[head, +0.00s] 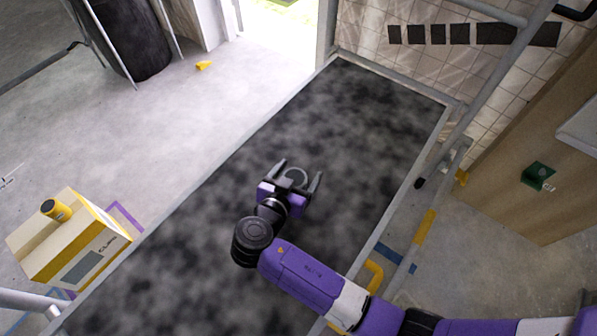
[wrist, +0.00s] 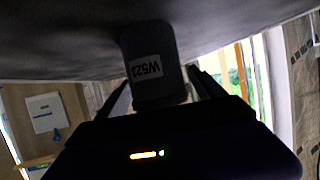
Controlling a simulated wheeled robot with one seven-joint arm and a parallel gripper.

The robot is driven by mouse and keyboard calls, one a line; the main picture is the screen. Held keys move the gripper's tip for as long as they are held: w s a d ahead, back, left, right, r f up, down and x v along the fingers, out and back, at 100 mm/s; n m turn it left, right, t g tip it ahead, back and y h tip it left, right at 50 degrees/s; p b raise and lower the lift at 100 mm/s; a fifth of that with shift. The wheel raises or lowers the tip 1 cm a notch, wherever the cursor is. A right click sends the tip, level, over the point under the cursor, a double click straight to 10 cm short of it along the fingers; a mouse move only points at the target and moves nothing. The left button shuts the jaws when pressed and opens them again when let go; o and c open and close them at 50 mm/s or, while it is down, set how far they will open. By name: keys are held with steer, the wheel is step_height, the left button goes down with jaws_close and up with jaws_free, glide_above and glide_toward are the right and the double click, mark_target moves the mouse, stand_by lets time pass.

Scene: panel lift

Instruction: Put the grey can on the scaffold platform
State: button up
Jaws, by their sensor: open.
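The grey can (head: 297,176) is on the dark mottled scaffold platform (head: 350,120), near its middle in the head view. My gripper (head: 299,170) is open, with one finger on each side of the can. Whether the fingers touch the can's sides is hard to tell.
Rails edge the platform, with a metal frame (head: 480,90) on the right. A yellow and beige box (head: 80,255) with a yellow-black can (head: 56,209) on top stands at left. A wooden panel (head: 530,150) stands at right. The platform's far part is clear.

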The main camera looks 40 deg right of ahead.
steer(key=v, duration=1.2)
steer(key=shift+w+r, duration=0.1)
steer(key=shift+w, duration=0.05)
